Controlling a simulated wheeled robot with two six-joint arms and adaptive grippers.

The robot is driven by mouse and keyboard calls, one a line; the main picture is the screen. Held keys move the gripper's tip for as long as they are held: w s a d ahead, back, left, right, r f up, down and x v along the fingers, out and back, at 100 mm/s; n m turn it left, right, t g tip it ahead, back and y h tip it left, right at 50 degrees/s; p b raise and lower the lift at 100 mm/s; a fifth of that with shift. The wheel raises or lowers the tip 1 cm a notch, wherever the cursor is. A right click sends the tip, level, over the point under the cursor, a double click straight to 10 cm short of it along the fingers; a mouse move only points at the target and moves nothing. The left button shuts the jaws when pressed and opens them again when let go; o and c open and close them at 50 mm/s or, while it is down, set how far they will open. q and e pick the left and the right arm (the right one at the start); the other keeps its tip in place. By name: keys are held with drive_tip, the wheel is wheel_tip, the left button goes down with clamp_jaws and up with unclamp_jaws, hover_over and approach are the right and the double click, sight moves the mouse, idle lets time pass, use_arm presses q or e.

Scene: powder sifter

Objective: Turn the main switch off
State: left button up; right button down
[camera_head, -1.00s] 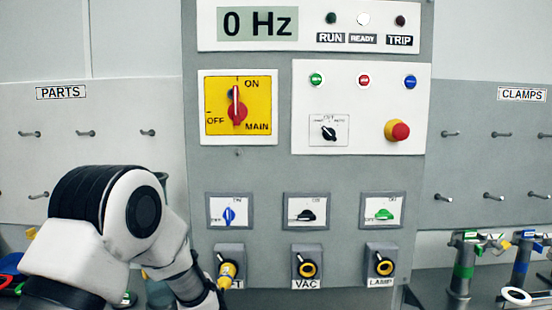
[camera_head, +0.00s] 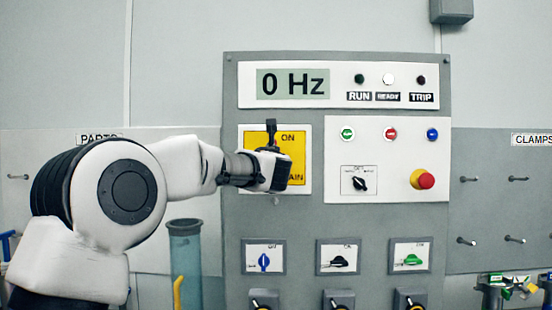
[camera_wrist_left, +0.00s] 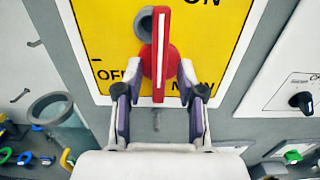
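The main switch is a yellow plate (camera_head: 304,140) on the grey control panel, with ON at the top and OFF at the left. My left gripper (camera_head: 274,155) is in front of it in the head view and hides its handle and part of the lettering. In the left wrist view the red handle (camera_wrist_left: 161,60), with a white stripe, stands upright towards ON. My left gripper (camera_wrist_left: 160,92) is open there, with one finger on each side of the handle's lower part and gaps on both sides. My right gripper is in neither view.
A red emergency button (camera_head: 424,180) and a small black selector (camera_head: 360,184) are on the white plate to the right. Small switches, such as a blue one (camera_head: 264,262), sit below. A clear tube (camera_head: 185,255) stands left of the panel.

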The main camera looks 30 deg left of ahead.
use_arm(q)
drive_tip(key=shift+a+r, duration=0.1)
drive_tip(key=shift+a, duration=0.15)
drive_tip(key=shift+w+d, duration=0.15)
drive_tip(key=shift+c, duration=1.3)
clamp_jaws()
